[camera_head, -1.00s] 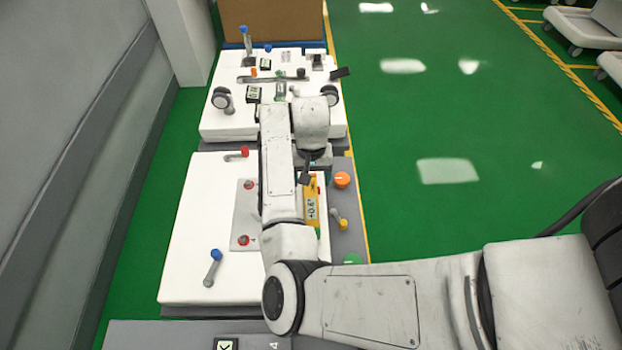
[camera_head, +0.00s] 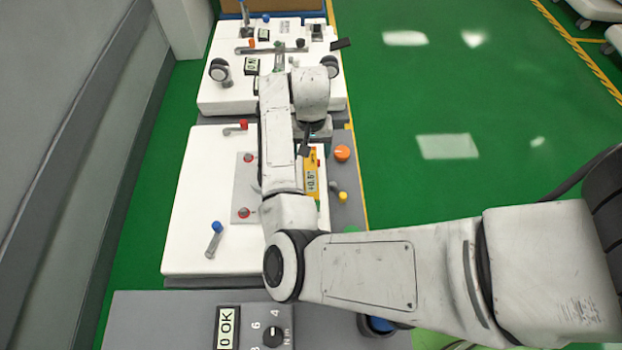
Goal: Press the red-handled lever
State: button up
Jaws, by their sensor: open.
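The red-handled lever (camera_head: 237,126) is on the far left part of the white cart top (camera_head: 195,190). It is a short grey bar with a red tip at its right end, lying nearly level across the picture. My gripper (camera_head: 306,146) is to the right of the lever, apart from it, over the cart's right side. My gripper is open, but its fingers are small, dark and partly hidden behind my wrist. My forearm covers the strip of cart between the gripper and the lever.
A blue-tipped lever (camera_head: 214,240) and a grey plate with red buttons (camera_head: 243,185) share the cart. A yellow gauge (camera_head: 311,180) and orange knob (camera_head: 341,153) are at its right. Another cart (camera_head: 225,95) stands behind. Green floor (camera_head: 420,90) is clear at right.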

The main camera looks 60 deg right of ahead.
aim_at(244, 124)
jog(key=i+l, duration=0.1)
jog(key=l, duration=0.3)
jog(key=i+l, duration=0.15)
jog(key=l, duration=0.2)
jog(key=i+l, duration=0.1)
jog(key=l, duration=0.3)
jog(key=i+l, duration=0.1)
jog(key=l, duration=0.3)
jog(key=u, duration=0.05)
